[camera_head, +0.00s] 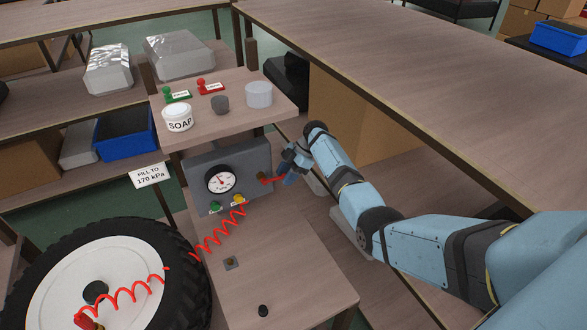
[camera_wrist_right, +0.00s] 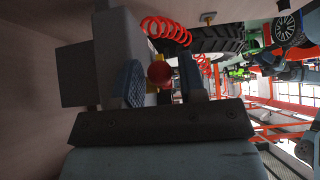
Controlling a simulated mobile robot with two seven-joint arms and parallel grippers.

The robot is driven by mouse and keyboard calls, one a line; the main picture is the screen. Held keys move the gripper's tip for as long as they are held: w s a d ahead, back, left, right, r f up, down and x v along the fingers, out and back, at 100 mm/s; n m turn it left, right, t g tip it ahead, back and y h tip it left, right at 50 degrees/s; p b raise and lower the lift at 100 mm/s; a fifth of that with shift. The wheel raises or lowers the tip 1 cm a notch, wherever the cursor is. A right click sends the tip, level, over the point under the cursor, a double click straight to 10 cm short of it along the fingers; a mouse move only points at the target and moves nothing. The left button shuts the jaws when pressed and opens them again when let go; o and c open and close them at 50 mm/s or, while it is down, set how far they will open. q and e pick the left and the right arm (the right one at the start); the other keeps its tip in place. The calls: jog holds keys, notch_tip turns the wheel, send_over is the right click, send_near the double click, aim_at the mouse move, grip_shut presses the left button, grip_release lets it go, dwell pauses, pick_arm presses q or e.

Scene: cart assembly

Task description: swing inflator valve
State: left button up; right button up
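The inflator is a grey box (camera_head: 200,160) with a round white-faced gauge (camera_head: 221,180), a green and a yellow button below it, and a red valve lever (camera_head: 274,180) on its right side. A red coiled hose (camera_head: 220,236) runs from it to the wheel (camera_head: 65,275). My right gripper (camera_head: 288,168) is beside the lever. In the right wrist view the lever's round red knob (camera_wrist_right: 159,75) shows between the two fingers (camera_wrist_right: 161,84), with a small gap by the right finger; the fingers look open. My left gripper is not in view.
A shelf (camera_head: 215,110) above the inflator holds a SOAP tub (camera_head: 178,118), a grey cup, a light cylinder and red and green tagged items. A sign (camera_head: 150,175) reads FILL TO 170 kPa. The wooden surface (camera_head: 290,280) below is mostly clear, with small dark parts.

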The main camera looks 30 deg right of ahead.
jog(key=shift+d+r, duration=0.1)
jog(key=c, duration=0.4)
jog(key=shift+c, duration=0.2)
jog(key=shift+a+f+b, duration=0.25)
jog(key=shift+f+b, duration=0.5)
jog(key=shift+f, duration=0.3)
jog(key=shift+b+x, duration=0.6)
jog(key=shift+x, duration=0.5)
jog(key=shift+d+f, duration=0.1)
jog(key=shift+f, duration=0.05)
